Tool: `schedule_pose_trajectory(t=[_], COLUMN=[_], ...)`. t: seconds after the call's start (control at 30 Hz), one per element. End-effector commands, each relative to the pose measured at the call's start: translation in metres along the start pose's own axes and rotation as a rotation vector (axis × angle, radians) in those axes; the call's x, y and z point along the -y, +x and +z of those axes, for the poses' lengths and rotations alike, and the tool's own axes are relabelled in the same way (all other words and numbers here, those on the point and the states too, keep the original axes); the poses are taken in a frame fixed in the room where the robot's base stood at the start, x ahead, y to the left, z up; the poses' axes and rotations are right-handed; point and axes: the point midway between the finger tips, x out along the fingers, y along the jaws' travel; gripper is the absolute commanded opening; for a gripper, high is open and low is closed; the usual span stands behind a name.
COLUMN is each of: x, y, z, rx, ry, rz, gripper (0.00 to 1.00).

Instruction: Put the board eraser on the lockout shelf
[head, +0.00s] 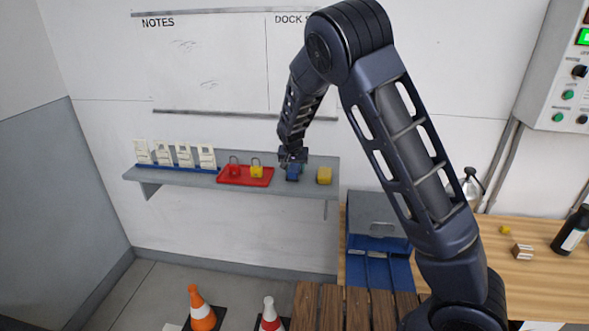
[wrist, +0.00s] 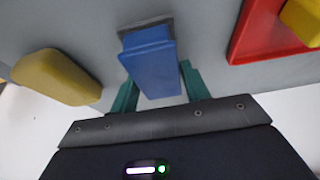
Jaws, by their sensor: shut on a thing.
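The board eraser (head: 293,174) is a blue block, and a dark grey strip shows along its far end in the wrist view (wrist: 152,65). My gripper (head: 292,157) is above it, pointing down at the shelf. In the wrist view its green fingers (wrist: 159,84) are on either side of the eraser, shut on it. The lockout shelf (head: 210,178) is a grey wall shelf. The eraser is at the shelf surface, between the red tray and a yellow block; I cannot tell whether it touches the shelf.
The red tray (head: 233,182) holds a red padlock (head: 235,171) and a yellow padlock (head: 256,172). The yellow block (head: 324,175) is close right of the eraser. Several white tags (head: 184,155) stand at the shelf's left. A wooden bench (head: 540,270) is at right.

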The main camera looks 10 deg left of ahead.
Motion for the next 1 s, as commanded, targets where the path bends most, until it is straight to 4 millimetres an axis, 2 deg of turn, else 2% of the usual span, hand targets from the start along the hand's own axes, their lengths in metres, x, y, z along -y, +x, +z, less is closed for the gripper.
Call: schedule_pose_trajectory(t=[0.4, 0.43, 0.5, 0.53, 0.83, 1.0], x=[0.0, 0.0, 0.0, 0.0, 0.0, 0.001], y=[0.005, 0.004, 0.004, 0.004, 0.003, -0.012], z=[0.002, 0.002, 0.002, 0.002, 0.001, 0.001], rx=[0.0, -0.001, -0.001, -0.001, -0.001, -0.002], ry=[0.0, 0.0, 0.0, 0.0, 0.0, 0.0], rz=[-0.001, -0.001, -0.001, -0.001, -0.001, -0.004], gripper=[0.24, 0.52, 0.66, 0.68, 0.68, 0.68])
